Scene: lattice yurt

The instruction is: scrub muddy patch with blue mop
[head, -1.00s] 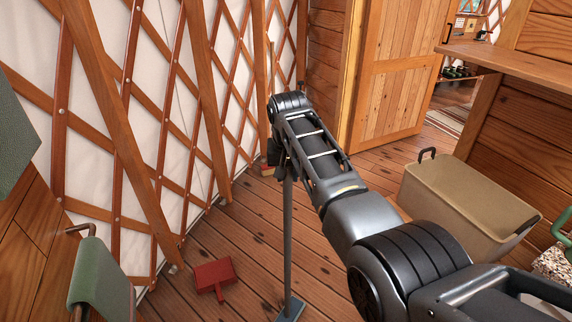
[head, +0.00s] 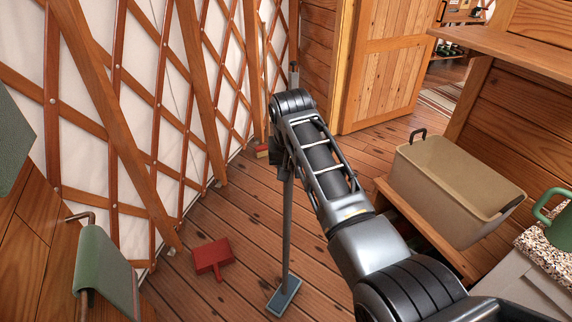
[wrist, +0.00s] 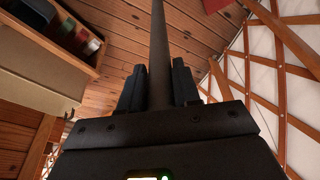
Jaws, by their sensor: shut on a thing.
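The blue mop has a grey shaft (head: 287,225) and a flat blue head (head: 284,296) low over the plank floor; I cannot tell whether it touches the floor. My gripper (head: 283,160) is shut on the upper shaft, which stands nearly upright. In the wrist view, the dark shaft (wrist: 158,40) runs between the two black fingers of my gripper (wrist: 158,85). No muddy patch shows in these views.
A red dustpan (head: 212,258) lies on the floor left of the mop head. A broom (head: 262,150) leans by the lattice wall. A beige tub (head: 450,190) sits on a low wooden bench at right. An open wooden door (head: 385,75) is behind.

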